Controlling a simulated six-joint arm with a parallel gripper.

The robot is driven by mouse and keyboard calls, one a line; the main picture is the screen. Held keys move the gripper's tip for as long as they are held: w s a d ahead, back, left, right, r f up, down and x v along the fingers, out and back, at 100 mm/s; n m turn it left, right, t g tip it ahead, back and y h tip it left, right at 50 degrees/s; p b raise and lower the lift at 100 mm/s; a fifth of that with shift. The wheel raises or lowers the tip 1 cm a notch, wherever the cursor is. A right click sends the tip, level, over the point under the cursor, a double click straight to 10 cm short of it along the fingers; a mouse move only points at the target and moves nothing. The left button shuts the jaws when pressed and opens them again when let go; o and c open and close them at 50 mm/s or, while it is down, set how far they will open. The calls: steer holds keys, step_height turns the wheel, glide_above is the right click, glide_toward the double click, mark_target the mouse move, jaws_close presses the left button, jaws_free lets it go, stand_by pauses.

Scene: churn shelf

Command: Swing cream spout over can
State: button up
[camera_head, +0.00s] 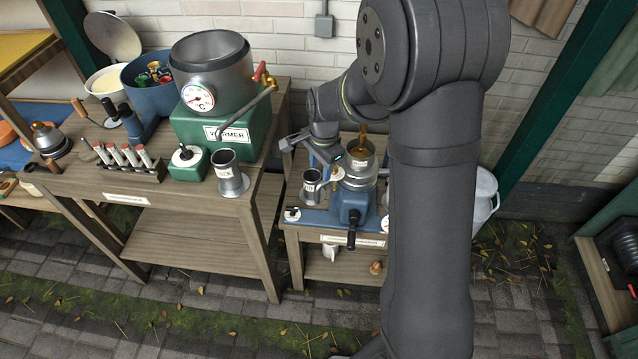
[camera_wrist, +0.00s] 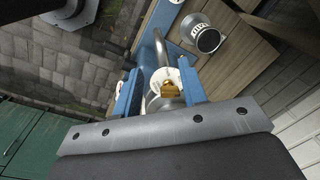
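The separator, with a metal bowl (camera_head: 358,172) on a blue base (camera_head: 322,217), stands on a small wooden stand. My gripper (camera_head: 328,150) is at the upper left of the bowl. A small labelled metal can (camera_head: 311,188) stands left of the bowl; a similar can shows in the wrist view (camera_wrist: 207,40). In the wrist view, my gripper (camera_wrist: 160,84) has its blue fingers parted, with metal and brass parts visible between or beyond them. A bent metal pipe (camera_wrist: 160,45), perhaps the cream spout, extends beyond the fingertips. Contact with it is unclear.
A wooden bench (camera_head: 150,190) at left carries a green warmer (camera_head: 225,140) with a metal vat, another metal can (camera_head: 230,178) and a rack of small bottles (camera_head: 125,165). A brick wall closes the back. A white pail (camera_head: 485,195) stands at right.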

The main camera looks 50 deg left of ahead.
mark_target(319, 184)
steer(key=f, duration=0.7)
steer(key=shift+a+f, duration=0.35)
steer(key=shift+f, duration=0.05)
jaws_close()
